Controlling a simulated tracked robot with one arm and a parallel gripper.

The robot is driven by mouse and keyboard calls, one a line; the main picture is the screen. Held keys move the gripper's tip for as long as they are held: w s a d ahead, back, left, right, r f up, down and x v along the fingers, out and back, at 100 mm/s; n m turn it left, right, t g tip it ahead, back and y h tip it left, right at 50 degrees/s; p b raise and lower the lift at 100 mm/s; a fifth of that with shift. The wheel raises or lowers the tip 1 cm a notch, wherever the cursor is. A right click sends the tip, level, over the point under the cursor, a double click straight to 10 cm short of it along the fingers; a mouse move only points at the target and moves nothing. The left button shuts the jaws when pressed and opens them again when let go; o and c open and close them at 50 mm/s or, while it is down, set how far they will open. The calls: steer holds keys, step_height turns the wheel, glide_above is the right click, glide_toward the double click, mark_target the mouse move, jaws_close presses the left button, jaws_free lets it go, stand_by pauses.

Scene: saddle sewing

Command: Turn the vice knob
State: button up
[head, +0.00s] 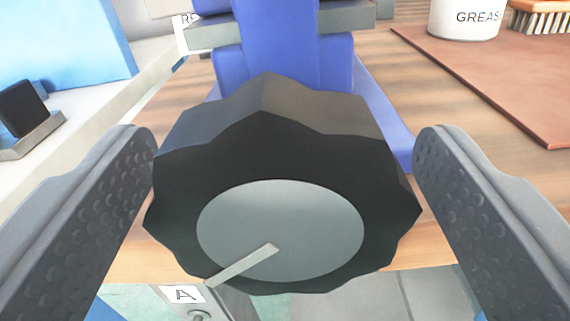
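The vice knob (280,165) is large, black and lobed, with a grey round face. A pale pointer bar on the face points to the lower left. The blue vice (285,45) stands behind the knob, with grey jaws at the top edge of the picture. My gripper (283,155) is open, with one textured finger at the left of the knob and one at the right. The left finger's tip is very close to the knob's edge; I cannot tell if it touches. A narrow gap shows between the right finger's tip and the knob.
A white grease tub (467,22) and a brush (543,18) are at the upper right, by a brown mat (490,75) on the wooden bench (410,75). A blue panel (70,40) and a small black block (22,107) are at the left. A label "A" (183,294) shows below.

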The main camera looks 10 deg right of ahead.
steer(key=c, duration=0.9)
steer(key=shift+o, duration=0.2)
steer(key=shift+m, duration=0.6)
steer(key=o, duration=1)
steer(key=shift+d, duration=0.1)
steer(key=b+v, duration=0.1)
steer(key=v, duration=0.7)
steer(key=shift+s+a+f+b, duration=0.2)
steer(key=shift+s+a+b, duration=0.1)
steer(key=shift+b, duration=0.1)
steer(key=shift+b+v, duration=2.55)
steer(key=shift+b, duration=1.85)
